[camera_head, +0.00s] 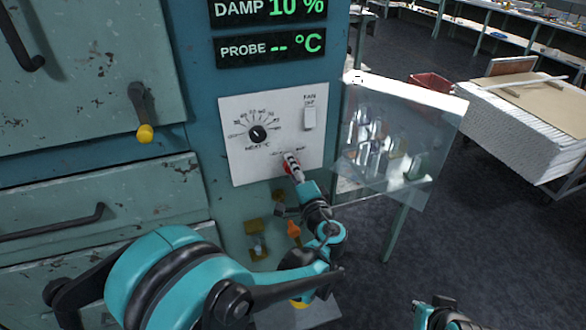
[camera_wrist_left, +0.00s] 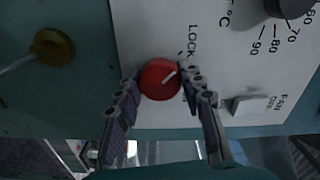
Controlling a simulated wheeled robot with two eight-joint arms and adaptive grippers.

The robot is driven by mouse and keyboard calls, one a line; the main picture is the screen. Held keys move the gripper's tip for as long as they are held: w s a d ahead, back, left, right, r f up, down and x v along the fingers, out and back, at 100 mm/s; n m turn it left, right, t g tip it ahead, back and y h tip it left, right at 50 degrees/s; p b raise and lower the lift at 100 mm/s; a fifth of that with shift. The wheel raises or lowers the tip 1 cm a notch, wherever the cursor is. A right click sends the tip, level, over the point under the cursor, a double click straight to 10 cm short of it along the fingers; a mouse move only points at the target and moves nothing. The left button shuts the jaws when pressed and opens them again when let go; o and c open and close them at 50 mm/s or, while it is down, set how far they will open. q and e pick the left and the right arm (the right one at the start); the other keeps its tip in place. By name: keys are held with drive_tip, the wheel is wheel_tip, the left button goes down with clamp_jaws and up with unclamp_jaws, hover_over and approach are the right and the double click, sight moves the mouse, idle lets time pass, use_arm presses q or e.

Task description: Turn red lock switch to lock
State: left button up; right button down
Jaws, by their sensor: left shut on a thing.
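The red lock switch (camera_wrist_left: 160,80) is a round red knob with a white pointer line, low on the white control panel (camera_head: 240,165). In the left wrist view its line points up and right, towards the side where the printed word LOCK (camera_wrist_left: 193,40) stands. My left gripper (camera_head: 292,164) reaches the panel's lower right and is shut on the knob, one finger on each side. In the head view the fingers hide most of the red knob. Part of my right arm's end (camera_head: 442,316) shows at the bottom edge; its fingers cannot be made out.
A clear cover (camera_head: 400,135) stands open at the panel's right. A black heat dial (camera_head: 258,133) and a white fan switch (camera_head: 309,118) sit above the knob. A yellow-tipped lever (camera_head: 145,132) is at left. A brass-coloured fitting (camera_wrist_left: 52,48) is near the knob.

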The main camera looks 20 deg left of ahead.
idle(0.4)
use_arm(q)
drive_tip(key=o, duration=1.2)
drive_tip(key=shift+s+d, duration=0.1)
drive_tip(key=v, duration=1.1)
drive_tip(key=shift+s+d, duration=0.2)
drive_tip(key=shift+s, duration=0.1)
